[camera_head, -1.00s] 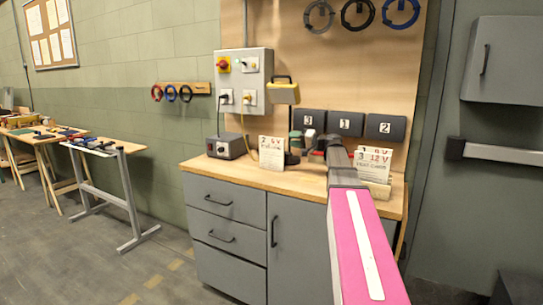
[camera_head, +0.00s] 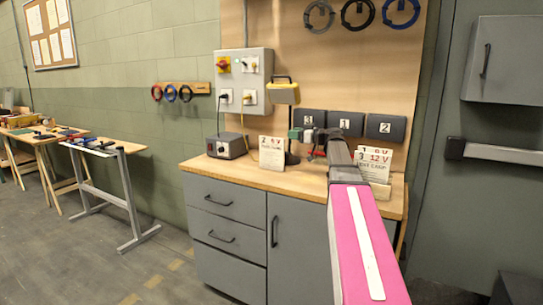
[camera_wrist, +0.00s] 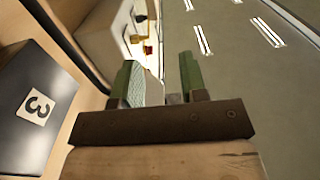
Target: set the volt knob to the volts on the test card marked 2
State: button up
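The volt knob (camera_head: 219,147) is a small round control on the front of a grey power box (camera_head: 231,146) at the left of the bench top. A white card (camera_head: 272,152) stands right of it, its red and black writing too small to read surely.
Dark wall boxes marked 3 (camera_head: 313,118), 1 (camera_head: 345,123) and 2 (camera_head: 384,127) hang behind the bench (camera_head: 245,177). The 3 box is close at left in the wrist view (camera_wrist: 40,105). A yellow lamp (camera_head: 284,92) and a switch panel (camera_head: 242,80) are above the bench.

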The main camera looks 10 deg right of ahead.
aim_at(271, 154)
notch_tip(271, 154, down, 6)
jog(key=x, duration=0.7)
jog(key=shift+w+a, duration=0.15)
jog(key=shift+w, duration=0.05)
jog(key=shift+f, duration=0.1)
grip_shut()
